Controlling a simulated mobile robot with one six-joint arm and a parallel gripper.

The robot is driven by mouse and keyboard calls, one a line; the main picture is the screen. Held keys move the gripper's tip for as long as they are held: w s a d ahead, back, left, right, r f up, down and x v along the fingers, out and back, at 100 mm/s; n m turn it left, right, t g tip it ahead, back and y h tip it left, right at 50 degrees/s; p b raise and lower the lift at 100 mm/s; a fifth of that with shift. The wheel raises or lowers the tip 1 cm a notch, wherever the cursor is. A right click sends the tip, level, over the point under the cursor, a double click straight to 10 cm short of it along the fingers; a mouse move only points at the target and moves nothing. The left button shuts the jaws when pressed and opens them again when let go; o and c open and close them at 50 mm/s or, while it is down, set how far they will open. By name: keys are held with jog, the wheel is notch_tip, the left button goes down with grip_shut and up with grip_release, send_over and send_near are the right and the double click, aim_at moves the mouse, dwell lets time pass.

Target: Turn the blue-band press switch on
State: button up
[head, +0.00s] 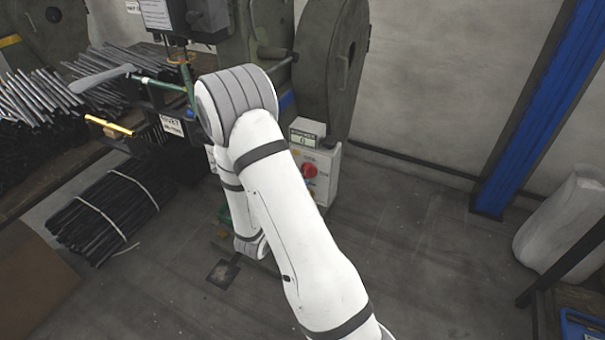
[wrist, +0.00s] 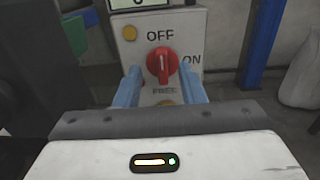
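The press switch is a red rotary knob (wrist: 163,64) on a light grey box (wrist: 190,33). OFF is printed above it, ON to its right and FREE below. The knob's ridge stands about upright, in line with OFF rather than ON. My gripper (wrist: 159,73) is open, its two blue fingers on either side of the knob's lower part; contact cannot be told. In the head view the red knob (head: 309,171) and box (head: 325,185) show right of my white arm, which hides my gripper. A small blue patch (head: 286,102) shows on the press (head: 325,60).
A counter display (head: 305,138) sits on top of the box. A bench with metal rods (head: 40,95) and a bundle of dark rods (head: 110,210) are at left. A blue post (head: 540,115) and a white sack (head: 565,220) stand at right, with clear floor between.

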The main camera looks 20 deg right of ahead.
jog(key=x, duration=0.6)
jog(key=shift+s, duration=0.1)
jog(key=shift+c, duration=0.3)
grip_shut()
